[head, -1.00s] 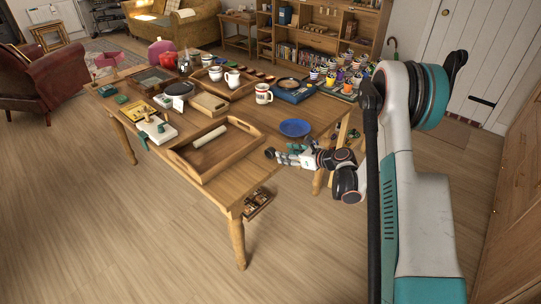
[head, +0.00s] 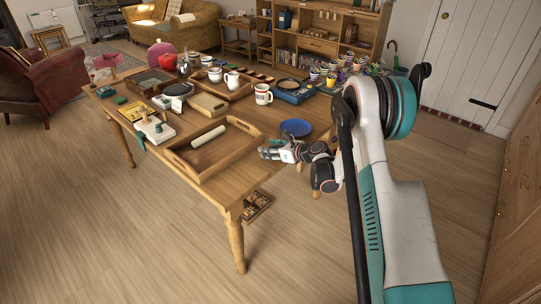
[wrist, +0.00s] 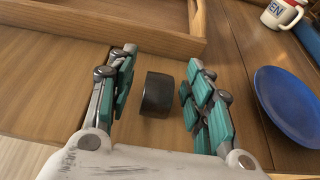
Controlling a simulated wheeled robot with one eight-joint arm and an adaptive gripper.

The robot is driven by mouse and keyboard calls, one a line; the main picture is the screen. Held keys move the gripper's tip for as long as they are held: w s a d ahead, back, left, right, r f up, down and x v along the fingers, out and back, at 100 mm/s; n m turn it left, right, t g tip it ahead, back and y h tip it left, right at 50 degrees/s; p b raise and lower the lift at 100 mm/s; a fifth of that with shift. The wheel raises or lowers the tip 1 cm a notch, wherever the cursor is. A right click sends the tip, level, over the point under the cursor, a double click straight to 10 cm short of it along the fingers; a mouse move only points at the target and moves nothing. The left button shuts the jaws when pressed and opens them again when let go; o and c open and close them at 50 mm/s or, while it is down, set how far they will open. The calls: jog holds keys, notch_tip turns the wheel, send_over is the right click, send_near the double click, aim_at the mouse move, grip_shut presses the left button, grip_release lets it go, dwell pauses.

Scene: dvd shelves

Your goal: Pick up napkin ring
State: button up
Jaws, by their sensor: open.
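The napkin ring (wrist: 157,94) is a dark, short cylinder on the wooden table, seen in the wrist view. It lies between the two teal-padded fingers of my gripper (wrist: 160,95), which are open on either side of it. A gap shows between the ring and each finger. In the head view my gripper (head: 268,152) is low at the table's right edge, between the wooden tray and the blue plate. I cannot make out the ring there.
The wooden tray (head: 187,161) with a pale roll in it lies just beyond my gripper. The blue plate (head: 296,128) is to the right, also in the wrist view (wrist: 290,105). A white mug (head: 263,95) stands farther back. Several cups and boxes crowd the rest of the table.

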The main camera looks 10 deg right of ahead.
grip_shut()
jog(key=shift+r, duration=0.15)
